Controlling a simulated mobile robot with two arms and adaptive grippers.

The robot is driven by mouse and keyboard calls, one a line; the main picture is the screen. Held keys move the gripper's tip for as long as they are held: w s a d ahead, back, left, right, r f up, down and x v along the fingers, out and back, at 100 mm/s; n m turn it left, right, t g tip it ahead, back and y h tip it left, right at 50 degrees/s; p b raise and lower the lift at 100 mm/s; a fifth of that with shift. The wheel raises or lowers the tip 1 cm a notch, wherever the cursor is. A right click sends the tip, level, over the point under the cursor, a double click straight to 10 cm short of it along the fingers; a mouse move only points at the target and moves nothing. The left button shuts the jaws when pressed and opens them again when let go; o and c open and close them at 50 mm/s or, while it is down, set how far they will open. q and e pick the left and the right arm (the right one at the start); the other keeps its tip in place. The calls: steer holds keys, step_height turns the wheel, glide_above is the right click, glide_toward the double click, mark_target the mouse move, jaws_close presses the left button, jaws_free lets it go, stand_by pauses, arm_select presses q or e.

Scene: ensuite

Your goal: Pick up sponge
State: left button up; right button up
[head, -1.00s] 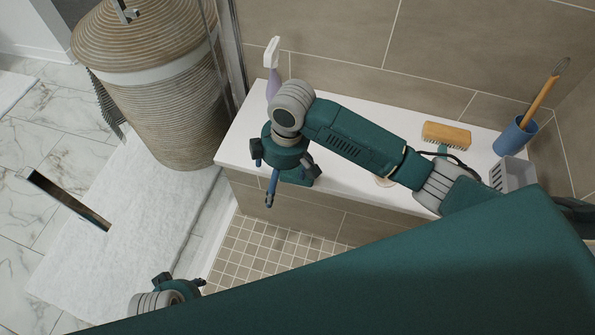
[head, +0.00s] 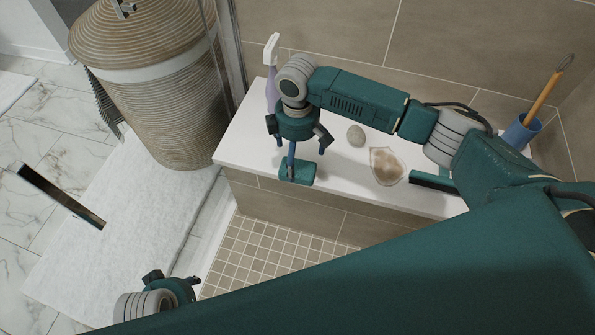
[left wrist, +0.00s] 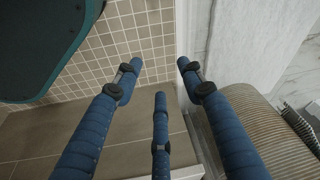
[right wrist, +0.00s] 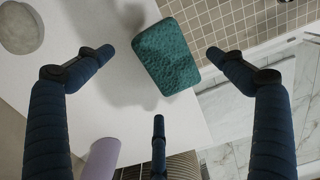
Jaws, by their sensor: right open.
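The sponge (head: 298,173) is a teal block lying at the front edge of the white ledge (head: 240,140) in the head view. It shows whole in the right wrist view (right wrist: 167,57), flat on the ledge. My right gripper (head: 297,142) is open above the sponge, one finger overlapping it in the head view. In the right wrist view its spread fingers (right wrist: 160,75) surround the sponge's outline with gaps; contact cannot be told. My left gripper (head: 188,288) is low at the bottom left. In the left wrist view its fingers (left wrist: 160,75) are apart and empty.
A spray bottle (head: 271,85) stands at the ledge's left back. A grey stone (head: 356,135) and a brown-stained piece (head: 386,166) lie right of the sponge. A blue cup (head: 518,134) stands far right. A large wicker basket (head: 165,100) stands left of the ledge.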

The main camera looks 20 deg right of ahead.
mark_target(299, 163)
steer(key=f, duration=0.3)
steer(key=shift+s+d+f+b, duration=0.2)
steer(key=shift+f+b, duration=0.1)
steer(key=shift+b, duration=0.1)
arm_select(q)
steer(key=v, duration=0.4)
steer(key=shift+w, duration=0.3)
arm_select(e)
steer(key=c, duration=1.1)
arm_select(q)
steer(key=shift+r, duration=0.1)
arm_select(e)
steer(key=shift+r, duration=0.1)
steer(key=shift+c, duration=0.2)
